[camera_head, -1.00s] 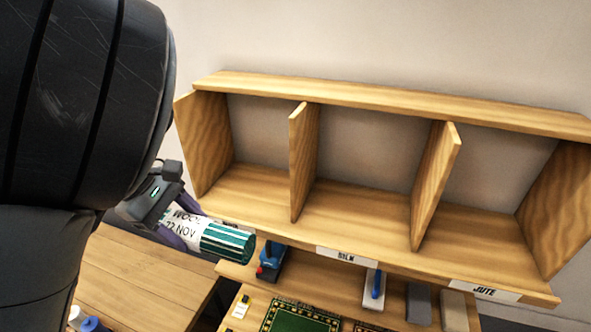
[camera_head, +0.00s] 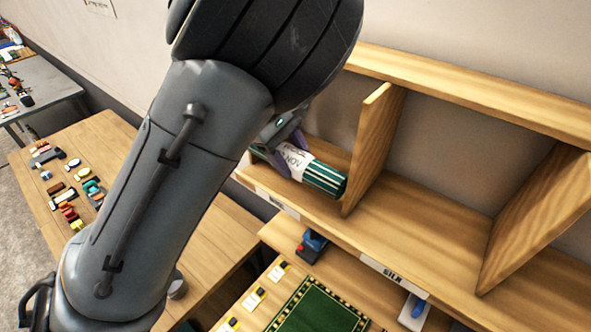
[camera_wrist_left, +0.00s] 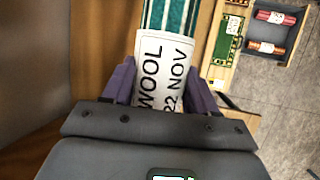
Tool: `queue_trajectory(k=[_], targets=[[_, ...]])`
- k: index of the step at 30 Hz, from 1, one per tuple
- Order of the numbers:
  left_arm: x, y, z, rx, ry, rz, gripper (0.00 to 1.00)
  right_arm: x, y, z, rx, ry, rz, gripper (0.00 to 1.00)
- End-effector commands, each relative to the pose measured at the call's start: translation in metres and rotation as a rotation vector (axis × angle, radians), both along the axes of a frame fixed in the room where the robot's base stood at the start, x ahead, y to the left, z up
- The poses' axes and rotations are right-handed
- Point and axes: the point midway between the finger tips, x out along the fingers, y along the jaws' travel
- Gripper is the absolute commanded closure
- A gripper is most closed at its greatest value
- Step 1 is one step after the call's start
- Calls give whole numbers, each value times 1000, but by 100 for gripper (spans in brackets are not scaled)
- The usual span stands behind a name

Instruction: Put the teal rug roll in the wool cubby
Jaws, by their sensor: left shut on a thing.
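The teal rug roll (camera_head: 325,179) is teal with white stripes and has a white paper band. In the left wrist view the roll (camera_wrist_left: 172,18) shows a band reading WOOL, 22 NOV. My left gripper (camera_head: 287,152) is shut around the banded part; its purple fingers (camera_wrist_left: 160,82) press both sides. The roll is at the left compartment of the wooden shelf, its striped end beside the divider (camera_head: 372,135). I cannot tell whether it touches the compartment floor. That compartment's front label (camera_head: 278,204) is too small to read. My right gripper is not in view.
The compartment to the right, labelled SILK (camera_head: 393,277), is empty. A wooden table (camera_head: 88,150) with small coloured items is at left. My left arm hides the shelf's left end.

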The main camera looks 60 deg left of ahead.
Motion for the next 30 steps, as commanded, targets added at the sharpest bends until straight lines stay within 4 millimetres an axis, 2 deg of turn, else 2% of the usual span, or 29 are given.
queue_trajectory(k=[5, 13, 27, 28, 30], targets=[[1, -1, -7, 1, -1, -3, 81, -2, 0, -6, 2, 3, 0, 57], [4, -4, -40, 0, -1, -10, 81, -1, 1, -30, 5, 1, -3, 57], [7, -4, -45, 2, -1, -12, 81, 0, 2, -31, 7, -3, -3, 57], [7, -4, -45, 2, -1, -12, 41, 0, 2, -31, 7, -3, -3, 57], [7, -4, -44, 2, -1, -12, 30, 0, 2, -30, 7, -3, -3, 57]])
